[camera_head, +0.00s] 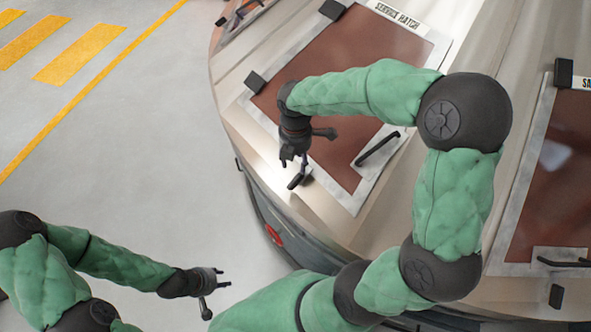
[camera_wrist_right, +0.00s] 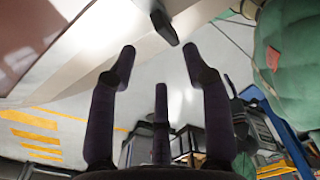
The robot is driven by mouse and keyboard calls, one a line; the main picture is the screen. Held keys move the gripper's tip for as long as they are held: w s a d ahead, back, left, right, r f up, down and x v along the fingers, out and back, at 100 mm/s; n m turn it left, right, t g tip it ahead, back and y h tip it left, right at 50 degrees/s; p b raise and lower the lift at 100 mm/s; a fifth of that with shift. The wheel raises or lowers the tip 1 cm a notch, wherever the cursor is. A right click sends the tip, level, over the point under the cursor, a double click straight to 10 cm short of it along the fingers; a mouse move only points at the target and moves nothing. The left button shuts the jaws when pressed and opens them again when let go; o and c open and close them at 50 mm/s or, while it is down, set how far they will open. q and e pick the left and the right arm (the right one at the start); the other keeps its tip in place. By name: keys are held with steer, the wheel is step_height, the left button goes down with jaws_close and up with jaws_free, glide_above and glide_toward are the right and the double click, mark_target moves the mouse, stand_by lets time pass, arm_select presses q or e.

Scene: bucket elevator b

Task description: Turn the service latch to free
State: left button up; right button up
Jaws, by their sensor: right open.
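The service hatch (camera_head: 350,60) is a red-brown panel in a pale frame, labelled SERVICE HATCH, on the beige machine body. A small dark bar, which looks like the service latch (camera_head: 298,179), sits by the hatch's lower left edge. It also shows in the right wrist view (camera_wrist_right: 164,27), ahead of the fingers and apart from them. My right gripper (camera_head: 294,162) is open and empty, pointing at this bar from close by. The bar's exact turn is hard to tell. My left gripper (camera_head: 224,278) is open and empty over the floor at lower left, away from the machine.
A black handle (camera_head: 377,149) stands out from the hatch's lower right. Dark hinge blocks (camera_head: 255,82) sit on its left edge. A second hatch panel (camera_head: 560,170) with its own handle is at the right. The grey floor (camera_head: 130,150) at left is clear, with yellow markings.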

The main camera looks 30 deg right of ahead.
mark_target(295, 177)
step_height(295, 177, down, 9)
steer(key=shift+s+f, duration=0.15)
steer(key=shift+f, duration=0.05)
stand_by(0.3)
